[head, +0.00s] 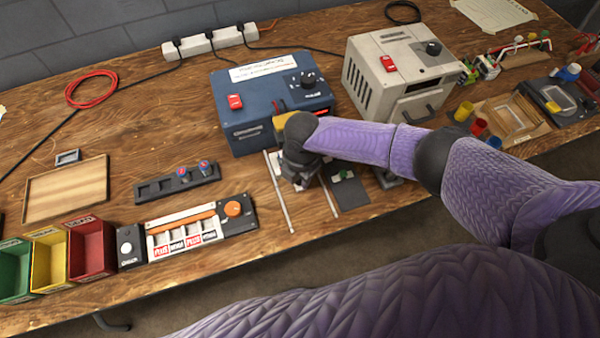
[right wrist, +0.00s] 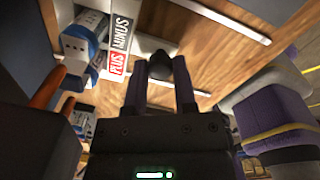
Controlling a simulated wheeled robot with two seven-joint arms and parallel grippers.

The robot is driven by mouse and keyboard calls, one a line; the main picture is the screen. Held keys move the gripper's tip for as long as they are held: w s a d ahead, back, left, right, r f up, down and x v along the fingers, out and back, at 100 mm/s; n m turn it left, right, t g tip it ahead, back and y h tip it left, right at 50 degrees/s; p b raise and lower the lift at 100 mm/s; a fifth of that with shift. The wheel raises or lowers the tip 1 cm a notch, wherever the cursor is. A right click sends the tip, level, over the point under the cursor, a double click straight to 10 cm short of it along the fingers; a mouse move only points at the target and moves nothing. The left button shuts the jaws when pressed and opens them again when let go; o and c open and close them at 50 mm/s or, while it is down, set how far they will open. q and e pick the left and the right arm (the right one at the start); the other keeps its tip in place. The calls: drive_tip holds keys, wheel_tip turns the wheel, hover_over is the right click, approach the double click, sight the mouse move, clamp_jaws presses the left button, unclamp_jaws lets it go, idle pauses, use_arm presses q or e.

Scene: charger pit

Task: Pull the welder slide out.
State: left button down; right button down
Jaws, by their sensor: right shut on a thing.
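The welder is a blue box (head: 270,112) with a red switch and a dark dial, on the wooden table in the head view. Two pale rails (head: 279,192) run out from its front toward the table edge. My right gripper (head: 300,170) is low between them, its fingertips largely hidden by its own body. In the right wrist view its fingers (right wrist: 160,82) are closed on a dark round knob (right wrist: 158,68). Beside the knob is the white slide plate (right wrist: 150,44) with PLUS and MINUS labels. Blue-and-white cells (right wrist: 80,45) are at its left. My left gripper is out of view.
A grey-white box (head: 400,75) stands right of the welder. Left are a labelled holder with an orange bar (head: 185,232), a dark rack (head: 176,184) and coloured bins (head: 92,247). A dark pad (head: 348,190) lies by the right rail. Bare table lies between rack and rails.

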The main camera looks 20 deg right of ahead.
idle(0.7)
drive_tip(key=s+p, duration=0.2)
drive_tip(key=s+r+p, duration=0.1)
drive_tip(key=s+p, duration=0.2)
drive_tip(key=shift+d, duration=0.1)
drive_tip(key=s+p, duration=0.2)
drive_tip(key=s, duration=0.1)
drive_tip(key=s+p, duration=0.1)
drive_tip(key=shift+s+d+f, duration=0.1)
drive_tip(key=shift+s+f, duration=0.2)
drive_tip(key=shift+s, duration=0.05)
drive_tip(key=shift+s+f, duration=0.1)
drive_tip(key=shift+s, duration=0.2)
drive_tip(key=shift+f, duration=0.1)
drive_tip(key=c, duration=0.7)
unclamp_jaws()
